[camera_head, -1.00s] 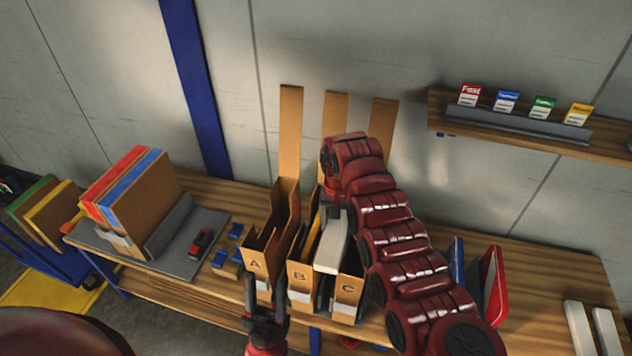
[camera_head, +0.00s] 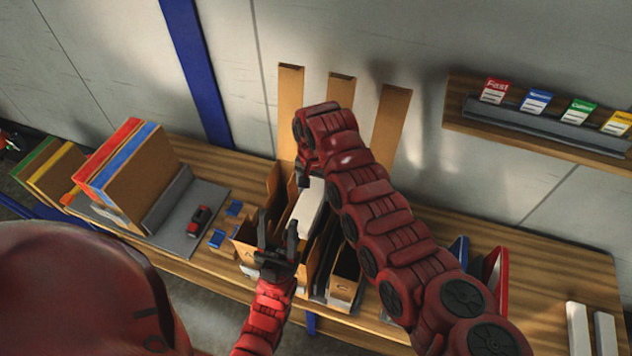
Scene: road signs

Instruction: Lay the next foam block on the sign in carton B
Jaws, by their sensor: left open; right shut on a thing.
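My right gripper (camera_head: 304,177) is shut on a white foam block (camera_head: 309,204), holding it tilted above the row of cartons. Carton C (camera_head: 343,287) stands open at the right of the row. Carton A (camera_head: 244,254) is at the left, its front partly behind my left gripper. Carton B, between them, is mostly hidden by the block and my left gripper; its sign cannot be made out. My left gripper (camera_head: 277,234) is open and empty, fingers up, in front of the cartons, close below the block. I cannot tell whether it touches anything.
Two white foam blocks (camera_head: 577,328) stand at the lower right. Blue and red signs (camera_head: 494,277) stand right of the cartons. A grey mat (camera_head: 207,223) with a red tool and board stack (camera_head: 130,180) is left. A card shelf (camera_head: 540,120) is on the wall.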

